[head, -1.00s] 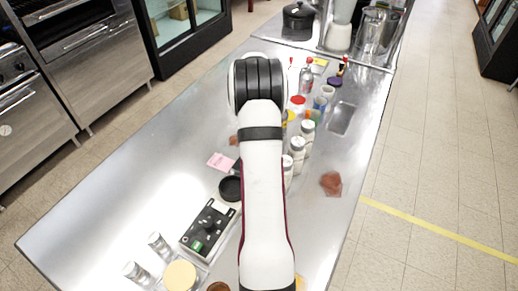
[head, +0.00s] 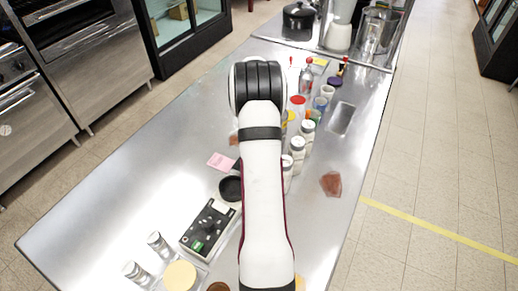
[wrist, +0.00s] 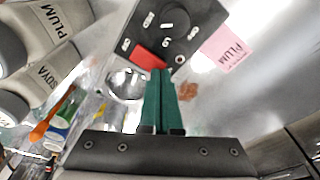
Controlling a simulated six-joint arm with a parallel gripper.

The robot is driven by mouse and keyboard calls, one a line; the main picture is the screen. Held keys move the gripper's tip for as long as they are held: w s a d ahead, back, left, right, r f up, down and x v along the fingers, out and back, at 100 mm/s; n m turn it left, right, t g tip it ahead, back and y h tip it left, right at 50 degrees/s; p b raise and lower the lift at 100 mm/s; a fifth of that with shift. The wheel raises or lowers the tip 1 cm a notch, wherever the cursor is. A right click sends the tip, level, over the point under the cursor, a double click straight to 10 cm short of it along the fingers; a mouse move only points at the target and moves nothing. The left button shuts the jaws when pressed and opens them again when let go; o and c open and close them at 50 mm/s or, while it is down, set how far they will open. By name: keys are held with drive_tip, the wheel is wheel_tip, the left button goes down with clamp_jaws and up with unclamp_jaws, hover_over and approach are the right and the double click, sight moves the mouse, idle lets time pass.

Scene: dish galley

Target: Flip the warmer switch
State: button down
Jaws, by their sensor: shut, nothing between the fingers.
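A black control panel (wrist: 178,25) with a round knob and small white labels shows at the top of the wrist view. A red rocker switch (wrist: 149,57) sits at its lower edge. My gripper (wrist: 165,73) has its two green fingers together, with nothing between them. The fingertips are at the lower right end of the red switch; I cannot tell whether they touch it. In the head view my arm hides the gripper and most of this area. Another dark panel (head: 209,226) with a green switch (head: 197,246) lies at the left of my arm.
A pink card (wrist: 224,46) marked PLUM lies beside the panel. White bottles labelled PLUM (wrist: 38,30) and SOYA (wrist: 42,75) stand at the left, near a shiny round bowl (wrist: 125,84). Two metal shakers (head: 157,243) stand at the counter's front left. The counter's left side is clear.

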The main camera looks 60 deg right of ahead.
drive_tip(key=shift+f, duration=0.2)
drive_tip(key=shift+r, duration=3.55)
drive_tip(key=w+a+r+n+y, duration=0.1)
drive_tip(key=w+a+r, duration=0.15)
drive_tip(key=a, duration=0.45)
drive_tip(key=w+a+r+n, duration=0.1)
drive_tip(key=w+a+r, duration=0.1)
drive_tip(key=a+r, duration=0.35)
drive_tip(key=s+a+r+n+y, duration=0.1)
drive_tip(key=a, duration=0.8)
drive_tip(key=s+a+r+n, duration=0.1)
drive_tip(key=s+a, duration=0.1)
drive_tip(key=a, duration=0.8)
drive_tip(key=s+a+f+n+g+y, duration=0.1)
drive_tip(key=s+a+n, duration=0.1)
drive_tip(key=s+a, duration=1.3)
drive_tip(key=shift+f, duration=0.15)
